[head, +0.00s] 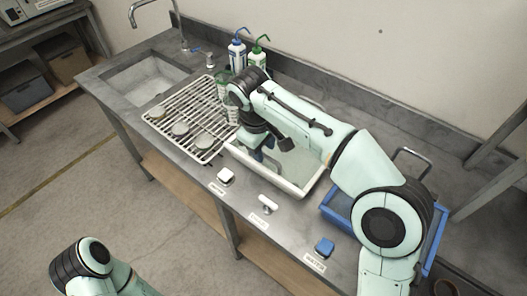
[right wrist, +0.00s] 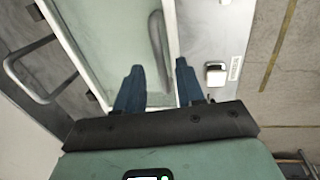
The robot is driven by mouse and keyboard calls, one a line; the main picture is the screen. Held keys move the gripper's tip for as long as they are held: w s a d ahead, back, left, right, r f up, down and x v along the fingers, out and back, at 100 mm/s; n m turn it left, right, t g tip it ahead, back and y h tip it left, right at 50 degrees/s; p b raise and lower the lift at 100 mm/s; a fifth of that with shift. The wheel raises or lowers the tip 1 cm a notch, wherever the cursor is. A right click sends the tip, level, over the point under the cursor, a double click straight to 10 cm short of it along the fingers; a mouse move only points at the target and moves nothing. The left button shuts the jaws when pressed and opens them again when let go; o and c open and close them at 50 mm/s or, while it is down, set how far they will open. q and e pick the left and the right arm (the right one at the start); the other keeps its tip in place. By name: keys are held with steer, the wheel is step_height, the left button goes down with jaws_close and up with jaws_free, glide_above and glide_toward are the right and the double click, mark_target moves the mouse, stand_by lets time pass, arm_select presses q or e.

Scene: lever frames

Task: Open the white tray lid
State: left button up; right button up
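The white tray (head: 292,187) sits on the bench with a pale green surface inside its white rim. My right arm covers much of its back and left side. In the right wrist view the tray (right wrist: 105,40) shows with a grey bar (right wrist: 158,48) near its front rim. The fingers point toward the bar; contact cannot be told. In the head view this gripper (head: 264,152) is over the tray's left part. My left gripper is not in view.
A wire rack (head: 185,110) with round pieces stands left of the tray, bottles (head: 237,55) behind. A blue tray (head: 335,212) is to the right. A white knob (head: 225,175), a white T-shaped knob (head: 268,203) and a blue knob (head: 325,246) line the front edge.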

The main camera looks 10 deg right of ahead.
steer(key=shift+f, duration=0.5)
jaws_close()
steer(key=shift+w+d+r, duration=0.1)
steer(key=shift+d+r, duration=0.05)
steer(key=shift+r, duration=0.15)
